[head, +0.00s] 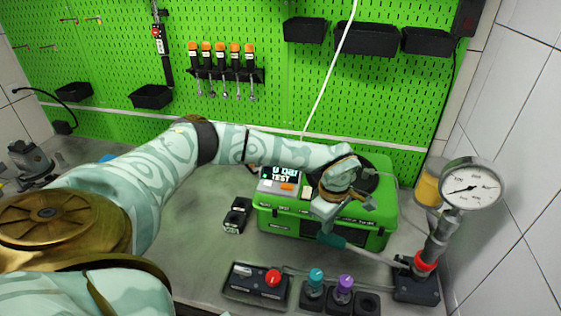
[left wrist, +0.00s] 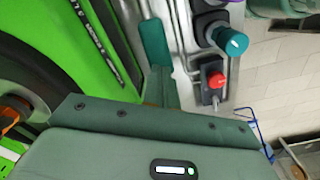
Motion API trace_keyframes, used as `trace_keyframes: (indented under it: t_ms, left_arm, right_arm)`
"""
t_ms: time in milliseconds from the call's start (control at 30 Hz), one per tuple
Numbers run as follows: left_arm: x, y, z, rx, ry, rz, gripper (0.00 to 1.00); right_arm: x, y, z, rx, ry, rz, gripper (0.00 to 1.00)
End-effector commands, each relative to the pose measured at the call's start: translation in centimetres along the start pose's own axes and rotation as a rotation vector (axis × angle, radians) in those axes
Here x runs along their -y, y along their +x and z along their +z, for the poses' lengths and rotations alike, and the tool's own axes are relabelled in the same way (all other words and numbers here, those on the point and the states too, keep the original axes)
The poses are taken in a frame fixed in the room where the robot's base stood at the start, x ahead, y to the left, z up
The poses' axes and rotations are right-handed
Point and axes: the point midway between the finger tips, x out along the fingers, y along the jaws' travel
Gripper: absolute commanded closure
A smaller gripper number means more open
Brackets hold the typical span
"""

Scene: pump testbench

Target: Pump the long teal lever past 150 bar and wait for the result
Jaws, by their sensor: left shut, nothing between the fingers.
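The long lever's teal handle (head: 331,240) is at the left end of a thin rod that runs to the hand pump (head: 416,280) at the right. The handle also shows in the left wrist view (left wrist: 155,42). My left gripper (head: 323,213) is shut and empty just above the handle, in front of the green case; its fingers (left wrist: 161,86) end close to the handle. I cannot tell whether they touch. The dial gauge (head: 472,190) stands on the pump, with its needle toward the lower left. The test display (head: 283,176) appears to read 0 bar and TEST.
The green case (head: 330,232) sits behind the lever. In front are a red-button box (head: 256,283), a teal knob (head: 315,288) and a purple knob (head: 344,290). A small black block (head: 237,216) lies left of the case. The bench at left centre is bare.

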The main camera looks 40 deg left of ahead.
Motion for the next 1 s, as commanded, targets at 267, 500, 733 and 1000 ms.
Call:
trace_keyframes:
  t_ms: [267, 500, 733, 1000]
  left_arm:
    - [0.0, 0.0, 0.0, 0.000, 0.000, 0.000, 1.00]
    - [0.1, 0.8, -0.1, 0.000, 0.000, -0.001, 1.00]
    - [0.1, 2.1, -0.2, 0.000, 0.000, 0.000, 1.00]
    - [0.2, 3.6, -0.3, 0.000, 0.000, -0.002, 1.00]
  right_arm:
    - [0.1, 0.0, 0.0, 0.000, 0.001, -0.001, 0.64]
    - [0.1, 0.5, 0.1, 0.001, 0.001, -0.002, 0.64]
    - [0.2, 1.2, 0.2, 0.002, 0.001, -0.002, 0.64]
    - [0.2, 1.9, 0.3, 0.004, 0.001, -0.002, 0.64]
